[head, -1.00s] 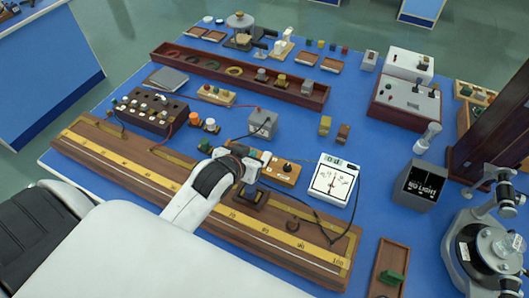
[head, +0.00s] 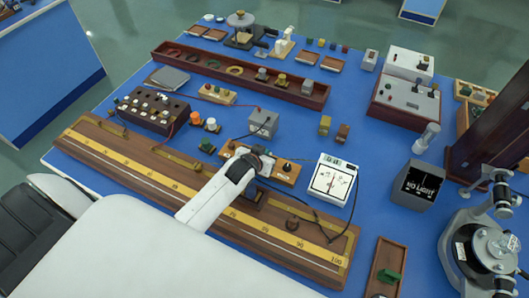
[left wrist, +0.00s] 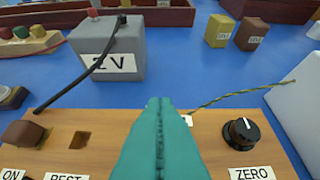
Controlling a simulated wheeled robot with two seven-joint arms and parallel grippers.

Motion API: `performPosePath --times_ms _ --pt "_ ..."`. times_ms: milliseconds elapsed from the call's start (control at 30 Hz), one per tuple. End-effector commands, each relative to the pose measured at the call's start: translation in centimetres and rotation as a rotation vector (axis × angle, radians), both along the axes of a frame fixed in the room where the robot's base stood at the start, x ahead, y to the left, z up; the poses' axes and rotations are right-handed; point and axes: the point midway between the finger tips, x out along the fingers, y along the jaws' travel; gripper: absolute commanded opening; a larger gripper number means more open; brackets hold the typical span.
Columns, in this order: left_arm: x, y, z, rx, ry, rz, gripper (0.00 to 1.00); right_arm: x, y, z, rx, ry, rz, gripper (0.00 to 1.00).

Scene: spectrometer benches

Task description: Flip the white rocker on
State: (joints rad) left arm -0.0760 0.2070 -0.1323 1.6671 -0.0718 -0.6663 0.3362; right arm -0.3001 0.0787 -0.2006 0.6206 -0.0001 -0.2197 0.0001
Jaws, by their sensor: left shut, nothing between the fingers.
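The wooden switch board (head: 290,178) lies on the blue bench, behind the long yellow scale. In the left wrist view the board (left wrist: 225,155) carries a brown piece (left wrist: 24,134), a square slot (left wrist: 80,141) and a black knob (left wrist: 242,131) by the label ZERO. My left gripper (head: 262,158) is over the middle of the board. Its teal fingers (left wrist: 160,125) are shut and empty. A small white bit (left wrist: 188,120), perhaps the white rocker, peeks out just right of the fingers. The fingers hide the rest, so its tilt and any touch cannot be told. My right gripper is not in view.
A grey 2 V block (left wrist: 108,50) with a black lead stands behind the board. A white dial meter (head: 331,180) stands to the right, with a cable in front. The yellow scale on its wooden base (head: 180,190) runs under my left arm.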

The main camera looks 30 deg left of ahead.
Motion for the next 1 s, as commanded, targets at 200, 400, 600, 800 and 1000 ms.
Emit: performPosePath --times_ms 200,400,600,800,1000 --pt "0.0 0.0 -0.1 0.0 -0.001 0.0 0.0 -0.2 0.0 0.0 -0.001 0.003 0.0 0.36" --pt "0.3 0.0 -0.5 -0.001 0.0 0.002 0.0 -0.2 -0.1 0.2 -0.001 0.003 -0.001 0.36" --pt "0.3 0.0 -0.6 0.001 -0.001 0.001 0.0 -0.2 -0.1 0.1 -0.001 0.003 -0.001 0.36" --pt "0.7 0.1 -0.5 0.001 -0.002 0.001 0.0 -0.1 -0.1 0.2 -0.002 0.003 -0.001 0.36" --pt "1.6 0.1 -0.3 0.001 -0.002 0.001 0.0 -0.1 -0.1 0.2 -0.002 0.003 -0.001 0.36"
